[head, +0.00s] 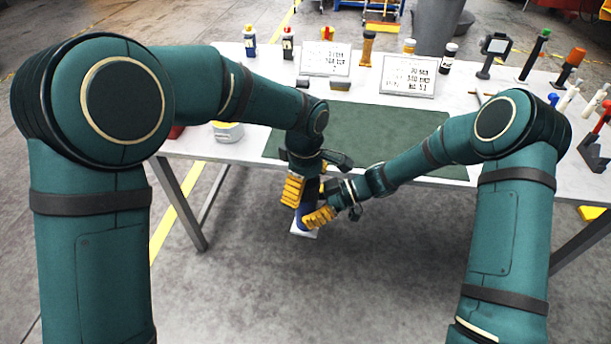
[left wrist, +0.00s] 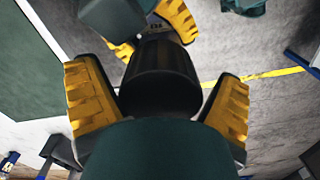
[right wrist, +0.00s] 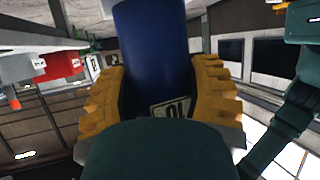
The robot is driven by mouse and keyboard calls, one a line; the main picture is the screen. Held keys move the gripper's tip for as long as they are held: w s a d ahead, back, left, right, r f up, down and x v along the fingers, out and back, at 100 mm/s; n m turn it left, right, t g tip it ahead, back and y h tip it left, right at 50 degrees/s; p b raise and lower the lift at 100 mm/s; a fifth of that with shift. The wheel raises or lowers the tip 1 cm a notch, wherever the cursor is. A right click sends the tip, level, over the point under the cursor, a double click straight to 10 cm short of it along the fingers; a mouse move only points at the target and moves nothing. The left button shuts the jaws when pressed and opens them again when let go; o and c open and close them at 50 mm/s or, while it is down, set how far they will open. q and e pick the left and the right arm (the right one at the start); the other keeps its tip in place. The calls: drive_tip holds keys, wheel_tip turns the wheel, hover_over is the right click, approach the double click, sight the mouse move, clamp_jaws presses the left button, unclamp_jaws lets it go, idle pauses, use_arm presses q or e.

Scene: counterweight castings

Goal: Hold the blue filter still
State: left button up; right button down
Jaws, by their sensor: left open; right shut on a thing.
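The blue filter (head: 303,211) is held off the front edge of the table, partly hidden by my grippers. My right gripper (head: 320,216) is shut on it. In the right wrist view the blue body (right wrist: 152,55) stands between the yellow fingers, with a pale label low on it. My left gripper (head: 307,190) is just above the right one, open. In the left wrist view its fingers (left wrist: 157,105) are spread on both sides of a dark cylindrical end (left wrist: 160,75); whether they touch it I cannot tell. A white face (head: 304,233) shows at the lower end.
The white table (head: 262,84) carries a green mat (head: 372,125), two printed cards (head: 326,58) (head: 409,75) and several bottles and tools at the back and right. A round tin (head: 228,131) stands near the front-left edge. The floor before the table is clear.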

use_arm(q)
drive_tip(key=shift+f, duration=0.1)
drive_tip(key=shift+c, duration=0.2)
drive_tip(key=c, duration=1.2)
drive_tip(key=o, duration=1.4)
drive_tip(key=shift+c, duration=0.2)
drive_tip(key=shift+r, duration=2.25)
wheel_tip(320, 180, up, 12)
drive_tip(key=shift+a, duration=0.1)
